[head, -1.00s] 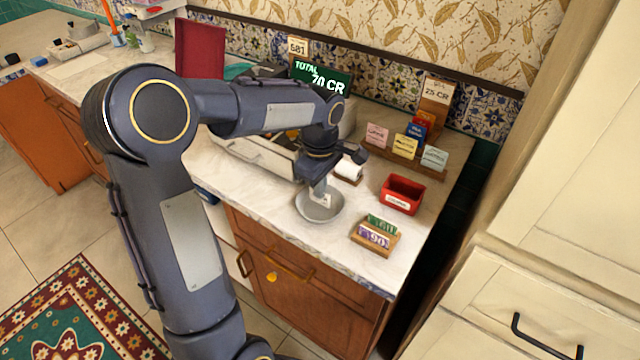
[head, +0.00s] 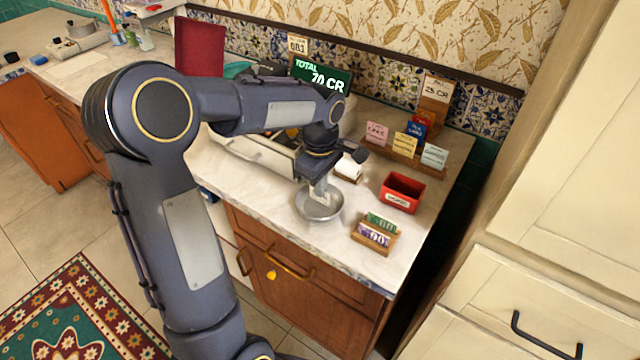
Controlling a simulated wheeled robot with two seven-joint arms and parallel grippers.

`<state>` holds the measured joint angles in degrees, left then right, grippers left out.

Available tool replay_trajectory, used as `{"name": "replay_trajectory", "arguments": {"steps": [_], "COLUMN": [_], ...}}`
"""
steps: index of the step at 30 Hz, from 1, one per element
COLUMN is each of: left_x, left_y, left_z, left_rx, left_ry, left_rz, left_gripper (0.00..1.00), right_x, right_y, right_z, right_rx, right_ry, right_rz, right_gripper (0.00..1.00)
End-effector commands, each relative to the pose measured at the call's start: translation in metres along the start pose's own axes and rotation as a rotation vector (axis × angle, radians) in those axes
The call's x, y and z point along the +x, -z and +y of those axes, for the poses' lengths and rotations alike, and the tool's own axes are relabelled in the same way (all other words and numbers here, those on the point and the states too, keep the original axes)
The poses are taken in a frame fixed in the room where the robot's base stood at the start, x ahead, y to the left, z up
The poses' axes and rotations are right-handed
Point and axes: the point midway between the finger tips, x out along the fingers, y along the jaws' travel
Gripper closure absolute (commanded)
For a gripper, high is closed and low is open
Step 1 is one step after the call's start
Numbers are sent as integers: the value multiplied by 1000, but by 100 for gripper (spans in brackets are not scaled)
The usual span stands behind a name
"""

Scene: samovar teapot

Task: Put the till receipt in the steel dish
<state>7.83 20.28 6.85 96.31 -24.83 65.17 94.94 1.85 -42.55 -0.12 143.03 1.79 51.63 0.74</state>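The steel dish (head: 308,210) is a round grey bowl on the marble counter, left of the red box. My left gripper (head: 321,194) points down into the dish's opening from above. A small whitish slip, which looks like the till receipt (head: 322,199), shows between its fingertips, and the fingers look shut on it. The slip is at about the dish's rim height or inside; its exact height and any contact with the dish cannot be told. My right gripper is not in view.
A red box (head: 402,193) and a wooden holder with green and purple notes (head: 375,238) stand right of the dish. A card rack (head: 404,157) is behind. A white paper roll (head: 349,168) and an open till drawer (head: 255,151) are close to my gripper.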

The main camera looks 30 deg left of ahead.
Motion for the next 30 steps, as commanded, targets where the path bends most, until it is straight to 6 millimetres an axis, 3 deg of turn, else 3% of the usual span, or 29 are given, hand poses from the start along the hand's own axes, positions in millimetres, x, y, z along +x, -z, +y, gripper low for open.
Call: {"name": "replay_trajectory", "arguments": {"steps": [5,10,16,20,30], "left_x": [0,0,0,0,0], "left_y": [0,0,0,0,0], "left_z": [0,0,0,0,0], "left_rx": [-1,-1,-1,-1,-1], "left_ry": [0,0,0,0,0], "left_rz": [0,0,0,0,0], "left_gripper": [98,76,75,58,57], "right_x": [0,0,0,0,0], "right_y": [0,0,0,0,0], "right_z": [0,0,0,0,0], "right_rx": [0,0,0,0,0], "right_ry": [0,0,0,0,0], "right_rz": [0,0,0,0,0], "right_gripper": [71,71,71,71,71]}}
